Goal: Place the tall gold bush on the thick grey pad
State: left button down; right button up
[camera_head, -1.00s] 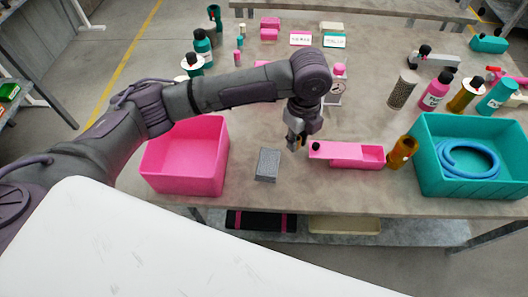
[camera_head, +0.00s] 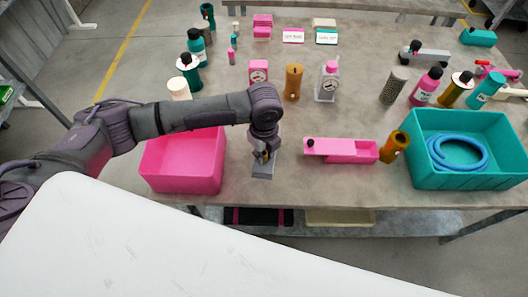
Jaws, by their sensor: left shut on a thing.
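The thick grey pad (camera_head: 262,174) lies on the table just right of the pink bin, partly covered by my gripper. My left gripper (camera_head: 264,156) is over the pad, pointing down and shut on a small gold thing, which I take to be the tall gold bush (camera_head: 263,157). The fingers hide most of the bush, and I cannot tell whether it touches the pad. My right gripper is not in view.
A pink bin (camera_head: 184,178) stands left of the pad. A long pink tray (camera_head: 345,151), a gold cylinder (camera_head: 395,147) and a teal bin (camera_head: 465,178) with a blue hose (camera_head: 457,153) stand right. Bottles and another gold cylinder (camera_head: 293,82) stand behind.

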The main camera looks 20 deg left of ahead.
aim_at(264, 153)
pick_arm(q)
jog(key=shift+f, duration=0.1)
jog(key=c, duration=1)
grip_release()
notch_tip(264, 153, up, 12)
jog(key=shift+r+b, duration=0.15)
jog(key=shift+b, duration=0.6)
